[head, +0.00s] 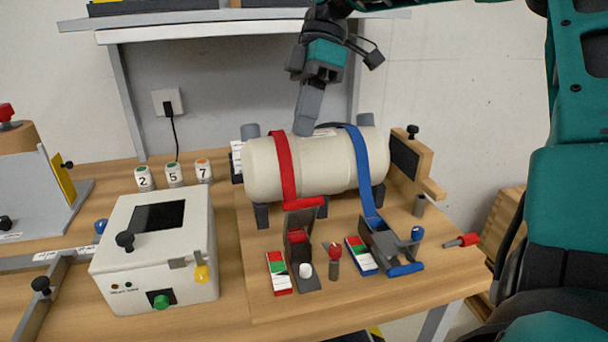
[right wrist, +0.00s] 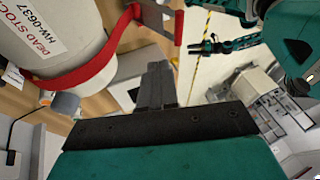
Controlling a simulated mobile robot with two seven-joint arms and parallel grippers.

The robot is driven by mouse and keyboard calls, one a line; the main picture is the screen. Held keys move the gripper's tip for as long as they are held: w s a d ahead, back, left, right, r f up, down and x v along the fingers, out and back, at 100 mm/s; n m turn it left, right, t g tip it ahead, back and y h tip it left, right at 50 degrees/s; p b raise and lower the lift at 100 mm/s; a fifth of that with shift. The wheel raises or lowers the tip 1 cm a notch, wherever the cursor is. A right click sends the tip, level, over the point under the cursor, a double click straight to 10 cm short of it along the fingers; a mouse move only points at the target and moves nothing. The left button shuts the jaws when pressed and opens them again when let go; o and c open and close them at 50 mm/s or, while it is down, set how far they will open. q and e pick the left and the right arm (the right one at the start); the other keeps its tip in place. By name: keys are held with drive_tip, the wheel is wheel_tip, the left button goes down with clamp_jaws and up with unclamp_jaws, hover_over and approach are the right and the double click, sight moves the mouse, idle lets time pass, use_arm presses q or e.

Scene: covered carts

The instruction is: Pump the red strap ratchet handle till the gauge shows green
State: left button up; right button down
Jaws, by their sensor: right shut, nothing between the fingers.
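The red strap (head: 285,172) runs over a cream tank (head: 330,165). Its ratchet (head: 299,240) stands in front, with the red handle grip (head: 306,203) raised near the tank; the handle also shows in the right wrist view (right wrist: 178,28). The gauge (head: 279,272) beside the ratchet has red, white and green bands; its reading is too small to tell. My right gripper (head: 302,130) is shut and empty at the tank's top, apart from the handle; its fingers show in the right wrist view (right wrist: 157,82). What seems my left gripper (right wrist: 205,47) is far off, jaws unclear.
A blue strap (head: 361,165) with its own ratchet (head: 390,245) and gauge (head: 361,255) sits to the right. A small red-topped lever (head: 334,258) stands between them. A white box (head: 155,245) with knobs is at left. A shelf (head: 220,28) overhangs the back.

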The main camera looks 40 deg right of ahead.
use_arm(q)
drive_tip(key=shift+s+f, duration=0.1)
drive_tip(key=shift+f, duration=0.25)
use_arm(e)
drive_tip(key=shift+s+a+f, duration=0.6)
drive_tip(key=shift+a+f, duration=0.05)
drive_tip(key=shift+f, duration=0.45)
drive_tip(key=shift+s+a+f, duration=0.6)
drive_tip(key=shift+f, duration=0.55)
drive_tip(key=shift+s+a+f, duration=0.6)
drive_tip(key=shift+a+f, duration=0.05)
drive_tip(key=shift+f, duration=0.45)
use_arm(q)
drive_tip(key=shift+a, duration=0.1)
use_arm(e)
drive_tip(key=shift+d, duration=0.1)
